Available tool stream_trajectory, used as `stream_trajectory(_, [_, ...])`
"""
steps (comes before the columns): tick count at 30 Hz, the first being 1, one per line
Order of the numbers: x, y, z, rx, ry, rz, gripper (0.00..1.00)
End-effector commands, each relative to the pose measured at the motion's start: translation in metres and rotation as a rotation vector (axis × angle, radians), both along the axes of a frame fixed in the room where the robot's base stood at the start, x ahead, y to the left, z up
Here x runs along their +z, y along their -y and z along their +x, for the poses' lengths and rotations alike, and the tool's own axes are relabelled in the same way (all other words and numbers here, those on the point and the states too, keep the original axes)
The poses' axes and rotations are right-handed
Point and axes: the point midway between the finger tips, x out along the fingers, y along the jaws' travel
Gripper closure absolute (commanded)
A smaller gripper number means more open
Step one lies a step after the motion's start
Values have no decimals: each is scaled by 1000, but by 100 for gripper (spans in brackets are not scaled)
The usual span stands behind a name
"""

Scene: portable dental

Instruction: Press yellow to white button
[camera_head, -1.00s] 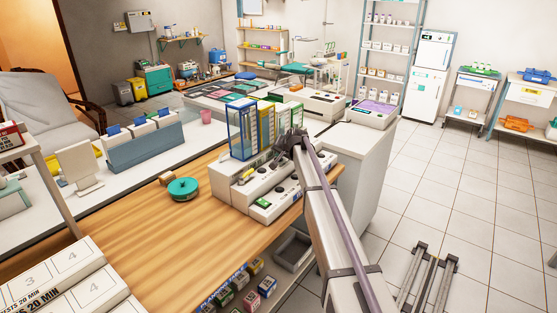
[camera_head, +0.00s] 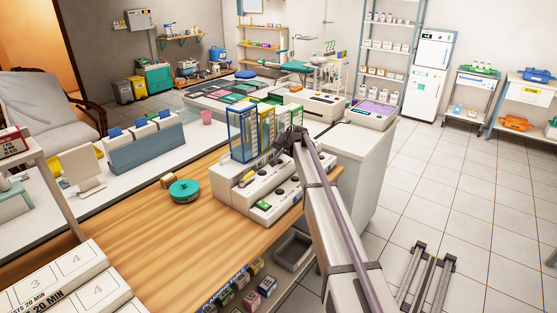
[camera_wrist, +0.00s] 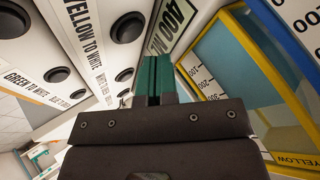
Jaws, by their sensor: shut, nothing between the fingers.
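The machine (camera_head: 230,188) stands on the wooden counter, with tall blue-, yellow- and green-framed clear containers behind its button panel. In the wrist view, the YELLOW TO WHITE label (camera_wrist: 84,38) runs along a pale strip. Round black buttons lie on both sides of it, one on the left (camera_wrist: 90,64) and one on the right (camera_wrist: 128,27). I cannot tell for sure which belongs to the label. My gripper (camera_wrist: 153,72) is shut and empty, its green fingers together over the panel; the head view shows it beside the containers (camera_head: 285,142). Contact with a button cannot be seen.
The yellow-framed container (camera_wrist: 235,65) stands close to the right of my fingers in the wrist view. The GREEN TO WHITE label (camera_wrist: 24,84) lies at the left.

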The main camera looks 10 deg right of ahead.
Motion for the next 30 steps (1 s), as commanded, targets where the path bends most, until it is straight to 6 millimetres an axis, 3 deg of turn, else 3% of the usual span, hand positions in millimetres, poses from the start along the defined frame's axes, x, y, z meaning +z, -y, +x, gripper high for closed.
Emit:
stream_trajectory(1, [11, 0, 0, 0, 0, 0, 100])
stream_trajectory(11, [43, 0, 0, 0, 0, 0, 100])
stream_trajectory(30, [42, 0, 0, 0, 0, 0, 100])
